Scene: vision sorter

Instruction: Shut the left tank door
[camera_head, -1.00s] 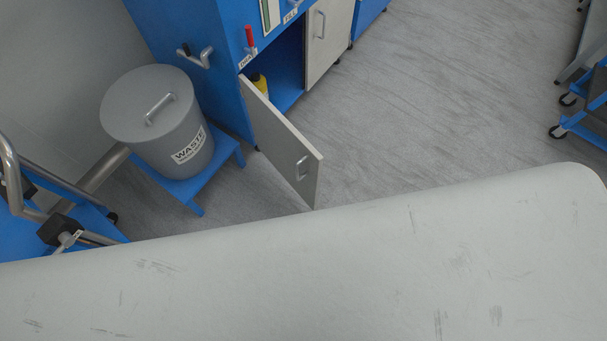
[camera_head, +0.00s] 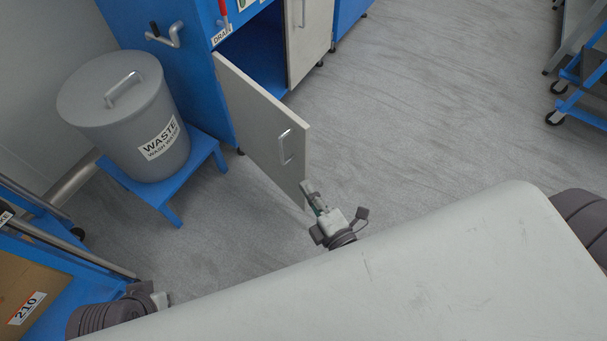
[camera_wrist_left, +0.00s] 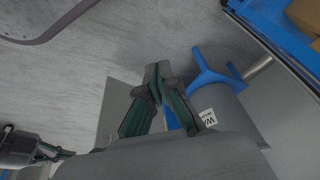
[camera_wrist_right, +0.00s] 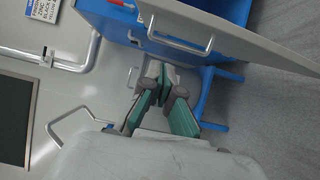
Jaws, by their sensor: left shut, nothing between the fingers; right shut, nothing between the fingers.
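The left tank door (camera_head: 255,115) is a pale grey panel standing open from the blue cabinet (camera_head: 190,70), with a silver handle (camera_head: 285,147) near its free edge. My right gripper (camera_head: 307,188) is shut and empty by that edge in the head view; whether it touches cannot be told. In the right wrist view the right fingers (camera_wrist_right: 158,75) are closed, with the door panel (camera_wrist_right: 250,38) above them. My left gripper (camera_wrist_left: 157,78) is shut and empty in the left wrist view, the grey panel partly behind it. In the head view its fingers are hidden.
A grey waste bin (camera_head: 125,120) stands on a blue stool (camera_head: 207,150) left of the door. A blue cart with a cardboard box (camera_head: 25,300) is at lower left. Another cabinet door (camera_head: 310,35) is shut. The floor to the right (camera_head: 430,120) is open.

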